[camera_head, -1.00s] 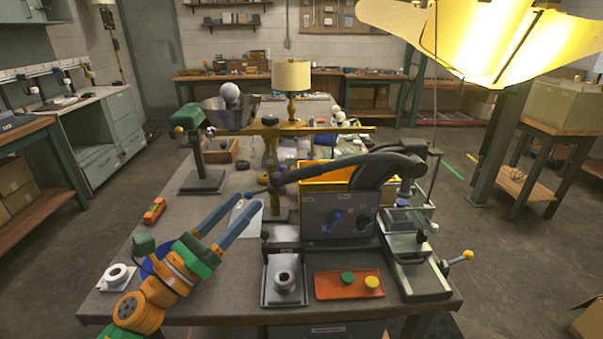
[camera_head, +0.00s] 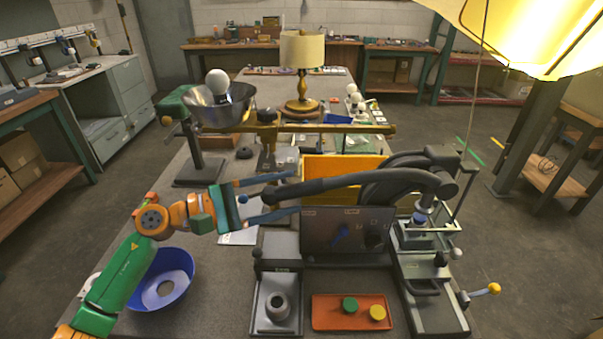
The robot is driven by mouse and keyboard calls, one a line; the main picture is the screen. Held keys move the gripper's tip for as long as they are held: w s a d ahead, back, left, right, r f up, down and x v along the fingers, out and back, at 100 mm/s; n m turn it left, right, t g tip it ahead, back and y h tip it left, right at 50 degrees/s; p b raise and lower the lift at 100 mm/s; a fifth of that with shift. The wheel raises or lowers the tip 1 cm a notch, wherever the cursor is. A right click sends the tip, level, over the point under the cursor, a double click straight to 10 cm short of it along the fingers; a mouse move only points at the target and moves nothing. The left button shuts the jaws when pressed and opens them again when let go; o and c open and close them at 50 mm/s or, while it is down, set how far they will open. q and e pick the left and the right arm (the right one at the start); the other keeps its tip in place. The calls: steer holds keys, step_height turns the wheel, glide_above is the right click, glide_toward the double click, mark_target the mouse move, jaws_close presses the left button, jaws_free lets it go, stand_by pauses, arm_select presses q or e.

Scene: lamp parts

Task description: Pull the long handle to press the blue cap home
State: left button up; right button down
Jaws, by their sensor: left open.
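The long black handle (camera_head: 335,184) of the press reaches left from its pivot, close to level. My left gripper (camera_head: 292,193) has its two blue fingers open, one above and one below the handle's left end. I cannot tell whether they touch it. A small blue piece (camera_head: 420,217), which looks like the blue cap, sits under the press's ram at the right. It is partly hidden, and I cannot tell how deep it sits. My right gripper is not in view.
A red tray (camera_head: 322,322) holds a green cap (camera_head: 350,305) and a yellow cap (camera_head: 377,313). A grey panel (camera_head: 318,240) stands below the handle, with a yellow bin (camera_head: 318,168) behind. A blue bowl (camera_head: 189,284) lies under my left arm. A brass bar (camera_head: 340,129) crosses behind.

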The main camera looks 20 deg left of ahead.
mark_target(300, 190)
arm_select(q)
steer(key=p+x, duration=0.1)
steer(key=x, duration=0.2)
steer(key=shift+d+r, duration=0.15)
steer(key=shift+d, duration=0.1)
steer(key=shift+w+f, duration=0.2)
steer(key=shift+w, duration=0.05)
steer(key=shift+s+a, duration=0.1)
steer(key=shift+s, duration=0.1)
jaws_close()
steer(key=shift+r, duration=0.1)
stand_by(0.6)
